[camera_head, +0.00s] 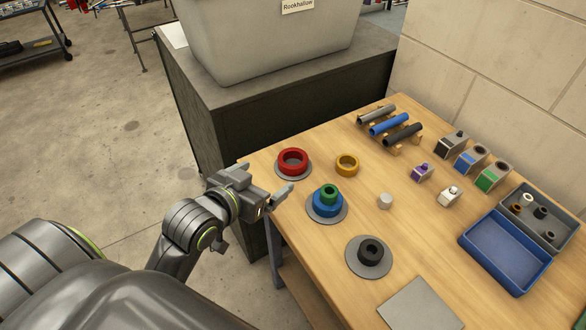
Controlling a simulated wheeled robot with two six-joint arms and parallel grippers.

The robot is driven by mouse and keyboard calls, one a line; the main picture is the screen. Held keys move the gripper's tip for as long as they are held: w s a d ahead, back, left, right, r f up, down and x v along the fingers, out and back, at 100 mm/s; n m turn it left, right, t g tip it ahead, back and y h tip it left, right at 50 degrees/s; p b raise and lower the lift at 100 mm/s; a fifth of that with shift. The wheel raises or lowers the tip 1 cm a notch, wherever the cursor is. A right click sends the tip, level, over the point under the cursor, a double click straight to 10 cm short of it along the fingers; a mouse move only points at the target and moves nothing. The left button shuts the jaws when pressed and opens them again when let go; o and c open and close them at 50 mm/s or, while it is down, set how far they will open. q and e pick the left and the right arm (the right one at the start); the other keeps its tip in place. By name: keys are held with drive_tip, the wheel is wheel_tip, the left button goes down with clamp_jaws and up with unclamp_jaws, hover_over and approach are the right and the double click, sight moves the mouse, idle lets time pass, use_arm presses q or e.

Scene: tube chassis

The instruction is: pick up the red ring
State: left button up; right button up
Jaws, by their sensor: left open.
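The red ring (293,157) lies flat on a thin grey disc (279,172) near the left corner of the wooden table. My left gripper (279,204) is open at the table's left edge, below and slightly left of the ring in the picture. It is apart from the ring and nothing shows between its fingers. The ring is fully in view. My right gripper is not in view.
A yellow ring (347,162) lies right of the red one. A green ring (329,193) sits on a blue ring (326,212) in front. A black ring (370,251) lies nearer. A grey bin (270,45) stands on a dark cabinet (290,115) behind.

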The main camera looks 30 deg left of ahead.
sight(298, 156)
use_arm(q)
drive_tip(key=shift+w+f+b, duration=0.55)
drive_tip(key=shift+w+b, duration=0.15)
drive_tip(key=shift+b, duration=0.15)
drive_tip(key=x, duration=0.3)
drive_tip(key=shift+w+r, duration=0.1)
drive_tip(key=shift+w, duration=0.35)
drive_tip(key=shift+x, duration=3.2)
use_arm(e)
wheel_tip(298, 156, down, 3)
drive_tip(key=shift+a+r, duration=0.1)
use_arm(q)
drive_tip(key=c, duration=1.2)
